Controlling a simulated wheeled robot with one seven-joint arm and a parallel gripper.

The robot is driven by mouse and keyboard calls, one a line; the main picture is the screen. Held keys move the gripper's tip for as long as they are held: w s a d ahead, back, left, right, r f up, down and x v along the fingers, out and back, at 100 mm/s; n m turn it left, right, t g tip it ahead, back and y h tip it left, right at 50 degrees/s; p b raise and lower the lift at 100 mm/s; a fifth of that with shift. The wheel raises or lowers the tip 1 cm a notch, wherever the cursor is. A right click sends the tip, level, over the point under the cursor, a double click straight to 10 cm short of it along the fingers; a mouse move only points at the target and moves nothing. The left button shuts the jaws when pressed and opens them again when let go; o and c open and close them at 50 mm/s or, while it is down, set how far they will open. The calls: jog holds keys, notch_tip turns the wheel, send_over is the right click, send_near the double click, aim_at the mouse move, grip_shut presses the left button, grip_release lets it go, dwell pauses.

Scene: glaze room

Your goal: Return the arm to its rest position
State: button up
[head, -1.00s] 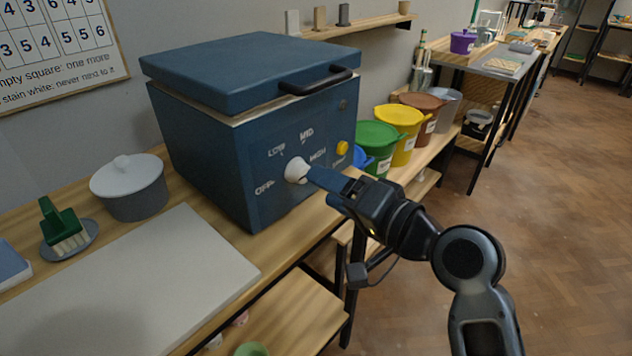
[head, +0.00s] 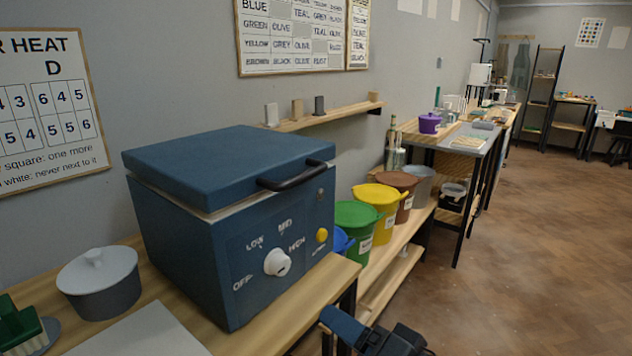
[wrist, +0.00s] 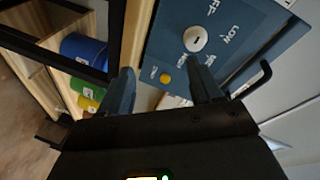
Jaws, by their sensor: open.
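My gripper (head: 350,335) is low at the bottom edge of the head view, right of the blue kiln (head: 185,255) and below its front panel. In the wrist view my gripper (wrist: 162,88) shows two separated fingers with nothing between them. The kiln's white knob (head: 277,262) is clear of the fingers. The knob also shows in the wrist view (wrist: 195,39), ahead of the fingertips. A yellow button (head: 321,235) sits right of the knob. The kiln lid is down with a thin pale gap along its edge. Most of my arm is out of the head view.
The wooden bench (head: 300,305) edge lies close to my gripper. Green (head: 357,230), yellow (head: 378,209) and brown (head: 400,190) buckets stand on a low shelf beyond the kiln. A lidded grey pot (head: 100,287) stands left. Open floor (head: 510,240) lies to the right.

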jog(key=s+d+f+t+h, duration=0.1)
jog(key=s+d+f+h, duration=0.4)
jog(key=s, duration=0.5)
jog(key=s+d+f+t+h, duration=0.1)
jog(key=s+d+f+h, duration=0.2)
jog(key=s+d+f, duration=0.35)
jog(key=s+d+r+n, duration=0.1)
jog(key=s+r, duration=0.2)
jog(key=s, duration=0.4)
jog(key=s+d+r+n+h, duration=0.1)
jog(key=s+d+r, duration=0.1)
jog(key=s, duration=0.5)
jog(key=s+d+r+n+h+p, duration=0.1)
jog(key=s+d+r+n, duration=0.1)
jog(key=s+r, duration=0.2)
jog(key=v, duration=0.3)
jog(key=shift+f, duration=0.15)
jog(key=shift+s, duration=0.1)
